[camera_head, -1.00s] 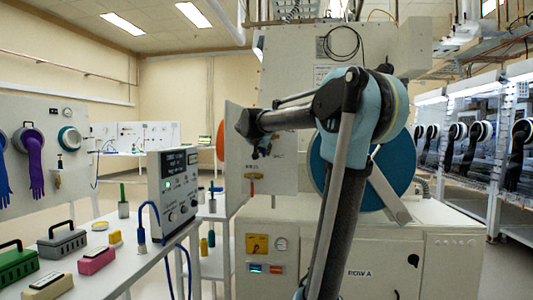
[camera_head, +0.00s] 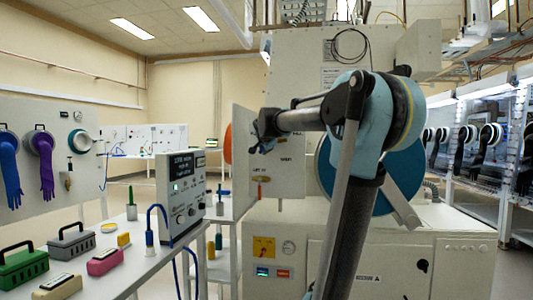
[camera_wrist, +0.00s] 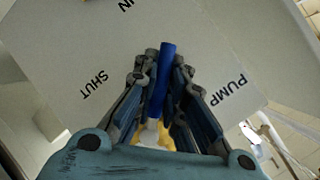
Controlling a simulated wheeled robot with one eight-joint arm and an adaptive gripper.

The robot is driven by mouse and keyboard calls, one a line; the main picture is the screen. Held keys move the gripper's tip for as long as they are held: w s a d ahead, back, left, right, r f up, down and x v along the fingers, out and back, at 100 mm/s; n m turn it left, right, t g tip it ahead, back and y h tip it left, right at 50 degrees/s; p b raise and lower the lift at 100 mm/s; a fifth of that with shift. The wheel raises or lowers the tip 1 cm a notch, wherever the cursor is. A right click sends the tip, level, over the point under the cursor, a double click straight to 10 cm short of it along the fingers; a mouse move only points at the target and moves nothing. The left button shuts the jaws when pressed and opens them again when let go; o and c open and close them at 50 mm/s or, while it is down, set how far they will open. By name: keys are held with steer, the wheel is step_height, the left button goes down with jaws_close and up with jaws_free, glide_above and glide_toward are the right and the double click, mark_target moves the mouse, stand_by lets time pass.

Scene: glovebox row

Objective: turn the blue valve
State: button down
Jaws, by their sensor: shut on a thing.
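The blue valve's handle (camera_wrist: 166,62) shows in the wrist view as a straight blue bar. It stands between the two fingers of my gripper (camera_wrist: 164,76), which are shut on it. A yellow part (camera_wrist: 168,138) shows low between the fingers, partly hidden. In the head view my gripper (camera_head: 263,132) is in front of the upright panel (camera_head: 285,178), and the blue handle cannot be made out there.
A yellow-orange handle (camera_head: 260,180) is on the same panel, below my gripper. A large blue disc (camera_head: 402,165) is behind my arm. A grey meter box (camera_head: 182,195) stands on the white bench at left, with several cases and a blue cable.

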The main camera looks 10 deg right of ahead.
steer(key=shift+r, duration=0.1)
stand_by(0.5)
steer(key=c, duration=1.6)
jaws_free()
steer(key=shift+c, duration=0.2)
steer(key=d+v, duration=0.1)
steer(key=v, duration=0.6)
steer(key=shift+s+a, duration=0.45)
steer(key=shift+r, duration=0.1)
